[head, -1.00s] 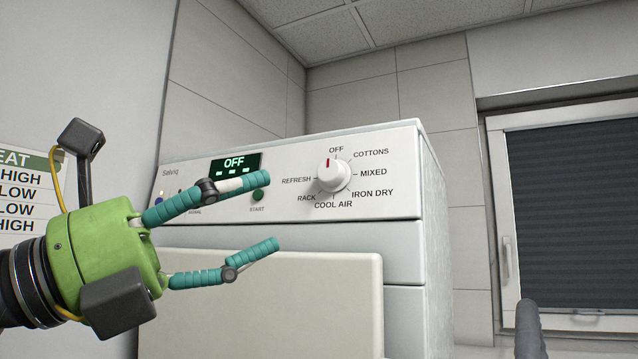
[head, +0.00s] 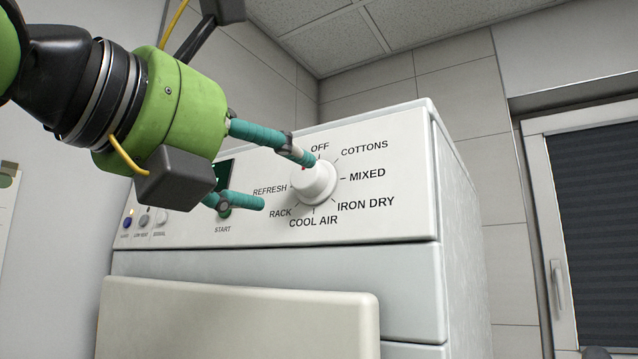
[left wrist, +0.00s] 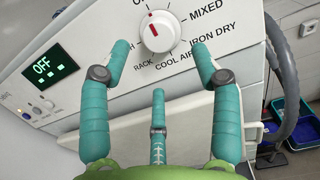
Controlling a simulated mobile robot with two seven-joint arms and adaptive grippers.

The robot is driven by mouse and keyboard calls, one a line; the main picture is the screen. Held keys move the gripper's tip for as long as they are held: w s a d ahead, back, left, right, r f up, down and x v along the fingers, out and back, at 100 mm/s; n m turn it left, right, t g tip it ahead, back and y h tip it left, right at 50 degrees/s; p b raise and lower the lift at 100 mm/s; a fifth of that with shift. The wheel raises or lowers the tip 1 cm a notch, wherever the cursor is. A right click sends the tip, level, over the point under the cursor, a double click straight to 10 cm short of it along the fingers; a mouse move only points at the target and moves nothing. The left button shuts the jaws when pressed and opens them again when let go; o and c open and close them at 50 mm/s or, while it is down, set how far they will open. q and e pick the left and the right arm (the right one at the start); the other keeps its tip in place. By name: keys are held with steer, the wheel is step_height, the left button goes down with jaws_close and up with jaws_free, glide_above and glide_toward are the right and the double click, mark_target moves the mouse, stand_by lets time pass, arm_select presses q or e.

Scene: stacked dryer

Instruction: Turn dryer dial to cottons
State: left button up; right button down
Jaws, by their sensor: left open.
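The white round dial (head: 314,182) sits on the dryer's control panel (head: 400,225), ringed by OFF, COTTONS, MIXED, IRON DRY, COOL AIR, RACK and REFRESH. In the left wrist view the dial (left wrist: 158,32) shows a red mark pointing up, toward the cut-off top. My left gripper (head: 286,182) is open beside the dial. Its upper fingertip overlaps the dial's upper left edge in the head view; whether it touches is unclear. In the left wrist view the fingertips lie below and to either side of the dial. The display (left wrist: 50,73) reads OFF. My right gripper is not in view.
Small buttons (head: 144,221) are at the panel's left. A pale board-like front (head: 240,320) stands below the panel. A window with a dark blind (head: 610,200) is at right. A grey hose (left wrist: 285,75) and blue trays (left wrist: 290,122) show in the left wrist view.

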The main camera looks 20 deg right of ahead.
mark_target(303, 177)
arm_select(q)
steer(key=shift+w+d+r+p, duration=0.3)
steer(key=shift+w+d+p, duration=0.45)
steer(key=shift+d+p, duration=0.3)
steer(key=p+x, duration=0.1)
steer(key=x, duration=0.2)
steer(key=shift+w+f, duration=0.1)
steer(key=shift+f, duration=0.1)
steer(key=shift+d, duration=0.1)
steer(key=shift+f, duration=0.1)
steer(key=c, duration=1.1)
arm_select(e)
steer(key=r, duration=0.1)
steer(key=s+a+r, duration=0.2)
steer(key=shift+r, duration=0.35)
